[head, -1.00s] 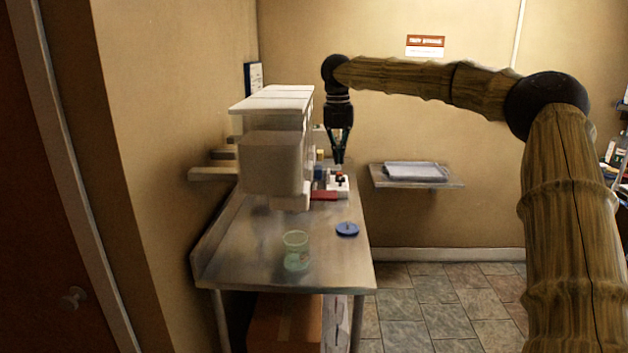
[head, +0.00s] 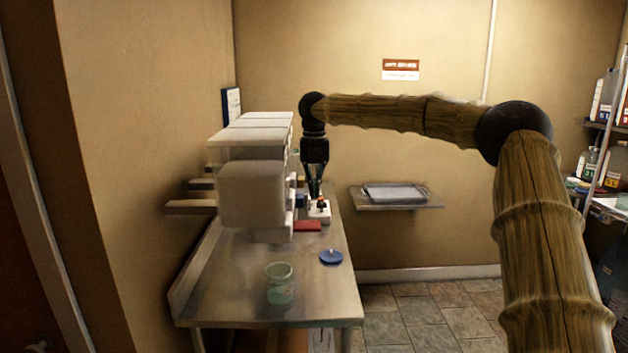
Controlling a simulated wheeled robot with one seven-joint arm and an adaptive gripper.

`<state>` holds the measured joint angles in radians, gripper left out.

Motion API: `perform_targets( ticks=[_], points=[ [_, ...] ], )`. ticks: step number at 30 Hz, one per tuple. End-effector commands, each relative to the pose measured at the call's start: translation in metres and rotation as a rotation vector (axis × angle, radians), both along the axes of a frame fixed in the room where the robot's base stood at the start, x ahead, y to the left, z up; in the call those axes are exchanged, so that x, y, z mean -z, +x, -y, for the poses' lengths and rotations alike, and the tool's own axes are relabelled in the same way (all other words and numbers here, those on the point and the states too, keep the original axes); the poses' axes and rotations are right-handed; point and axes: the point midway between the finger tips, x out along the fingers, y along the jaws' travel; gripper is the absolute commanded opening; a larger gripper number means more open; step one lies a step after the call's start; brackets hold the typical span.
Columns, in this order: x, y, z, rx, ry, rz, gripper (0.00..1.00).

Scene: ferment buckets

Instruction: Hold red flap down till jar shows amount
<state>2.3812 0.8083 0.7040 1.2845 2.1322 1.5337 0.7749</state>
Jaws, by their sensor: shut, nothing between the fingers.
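A translucent green jar (head: 280,285) stands upright near the front of the steel table. Whether it holds anything is hard to tell. White dispenser buckets (head: 252,190) stand in a row along the table's left side. My gripper (head: 316,194) points down beyond them, its fingers shut and empty. Its tips are just above or touching a small red part (head: 322,204) on a white block (head: 319,213); I cannot tell which. A flat red piece (head: 307,226) lies in front of that block. I cannot tell which red thing is the flap.
A blue lid (head: 331,257) lies right of the jar on the steel table (head: 230,290). A wall shelf with a grey tray (head: 396,193) is behind, to the right. Shelves with bottles (head: 603,100) stand at the far right. The tiled floor right of the table is clear.

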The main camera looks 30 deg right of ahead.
Motion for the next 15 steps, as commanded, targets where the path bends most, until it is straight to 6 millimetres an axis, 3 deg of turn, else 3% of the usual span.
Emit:
perform_targets(
  ticks=[15],
  points=[
    [0.078,-0.002,0.001,0.002,0.001,-0.003,0.0]
  ],
)
